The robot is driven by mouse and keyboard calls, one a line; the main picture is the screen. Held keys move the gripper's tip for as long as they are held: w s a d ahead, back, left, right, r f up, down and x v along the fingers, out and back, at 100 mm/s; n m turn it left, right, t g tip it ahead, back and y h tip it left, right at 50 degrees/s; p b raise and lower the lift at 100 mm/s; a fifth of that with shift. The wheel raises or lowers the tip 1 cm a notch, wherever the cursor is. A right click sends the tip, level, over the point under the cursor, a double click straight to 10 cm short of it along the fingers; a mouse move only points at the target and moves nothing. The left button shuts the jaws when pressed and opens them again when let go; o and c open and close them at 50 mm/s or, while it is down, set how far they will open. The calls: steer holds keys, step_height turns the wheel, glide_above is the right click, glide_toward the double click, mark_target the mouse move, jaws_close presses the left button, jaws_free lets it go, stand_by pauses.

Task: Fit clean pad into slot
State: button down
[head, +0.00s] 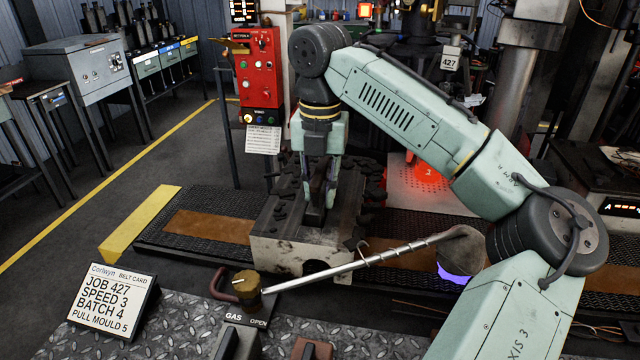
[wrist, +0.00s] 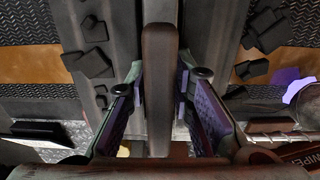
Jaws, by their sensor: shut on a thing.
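My gripper (head: 320,190) points down over the grey steel mould block (head: 285,250) in the head view. It is shut on a dark upright slab, which I take to be the pad (head: 316,213). In the wrist view the pad (wrist: 160,85) runs lengthwise between the two purple-lined fingers of my gripper (wrist: 160,100). The pad's lower end is down between the dark walls of the mould block. The slot itself is hidden by the pad and fingers, so I cannot tell how deep it sits.
Dark lumps (head: 375,185) lie on and beside the block. A steel rod (head: 360,262) with a brass-coloured end crosses in front of it. A belt card (head: 112,298) stands front left, and a red control box (head: 258,75) stands behind. The floor at left is clear.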

steer(key=shift+s+f, duration=0.3)
steer(key=shift+f, duration=0.65)
stand_by(0.6)
steer(key=c, duration=1.6)
jaws_free()
steer(key=shift+o, duration=1.3)
steer(key=shift+w+f, duration=0.15)
steer(key=shift+f, duration=0.05)
steer(key=shift+r, duration=0.15)
steer(key=shift+w+r, duration=0.1)
